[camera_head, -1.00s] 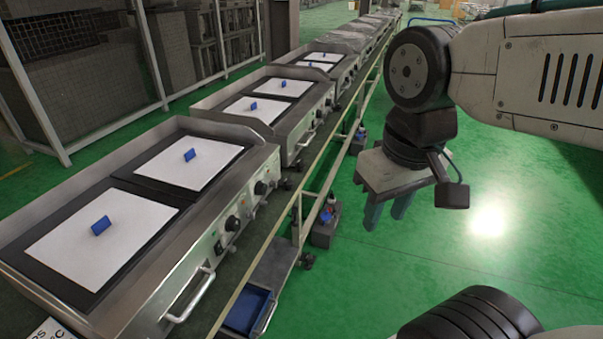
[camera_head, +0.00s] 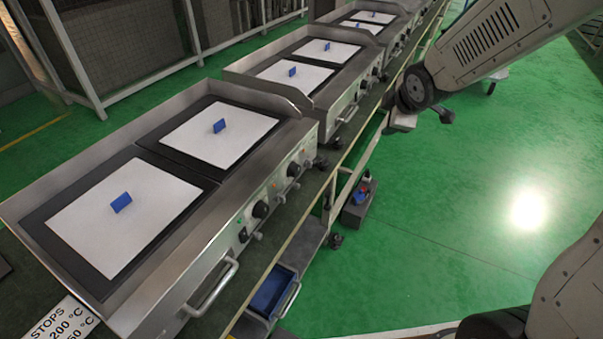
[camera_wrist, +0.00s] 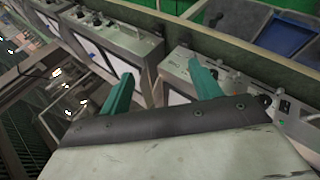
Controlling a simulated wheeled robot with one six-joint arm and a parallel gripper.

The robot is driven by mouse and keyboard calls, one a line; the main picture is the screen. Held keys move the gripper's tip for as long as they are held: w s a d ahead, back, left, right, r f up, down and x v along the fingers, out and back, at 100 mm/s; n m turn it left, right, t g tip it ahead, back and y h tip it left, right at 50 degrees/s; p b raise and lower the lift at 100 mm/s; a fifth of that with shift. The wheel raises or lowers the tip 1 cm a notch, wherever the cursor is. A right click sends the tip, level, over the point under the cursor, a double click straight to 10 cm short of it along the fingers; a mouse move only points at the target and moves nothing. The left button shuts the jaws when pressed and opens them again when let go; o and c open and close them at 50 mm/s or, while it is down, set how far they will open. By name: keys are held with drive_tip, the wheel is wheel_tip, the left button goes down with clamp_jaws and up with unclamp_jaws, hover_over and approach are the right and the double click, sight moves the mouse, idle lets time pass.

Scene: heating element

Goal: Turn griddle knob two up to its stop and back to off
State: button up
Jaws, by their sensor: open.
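The nearest griddle (camera_head: 150,260) stands on a long bench at the left of the head view. Its front panel carries black knobs, among them one nearer me (camera_head: 260,209) and one farther along (camera_head: 293,170). I cannot read which is knob two, or their settings. My gripper (camera_wrist: 162,84) shows two teal fingers spread apart with nothing between them in the wrist view. Griddle fronts with small knobs (camera_wrist: 215,20) lie beyond the fingers, apart from them. In the head view my gripper is mostly hidden behind my wrist, right of the bench and clear of the nearest griddle.
More griddles (camera_head: 305,70) continue along the bench. A metal handle (camera_head: 212,290) juts from the nearest griddle's front. A blue bin (camera_head: 272,292) sits below. A sign (camera_head: 62,320) lies at the near left. Open green floor (camera_head: 450,220) is at the right.

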drive_tip(key=w+a+f+n+t+y, duration=0.1)
drive_tip(key=w+a+f+n+y, duration=0.15)
drive_tip(key=w+f+n, duration=0.3)
drive_tip(key=n+t+y, duration=0.3)
drive_tip(key=n+y, duration=0.8)
drive_tip(key=n, duration=0.3)
approach(298, 172)
drive_tip(key=w, duration=0.1)
drive_tip(key=x, duration=0.8)
drive_tip(key=shift+s+a, duration=0.1)
drive_tip(key=shift+a, duration=0.25)
drive_tip(key=c, duration=1)
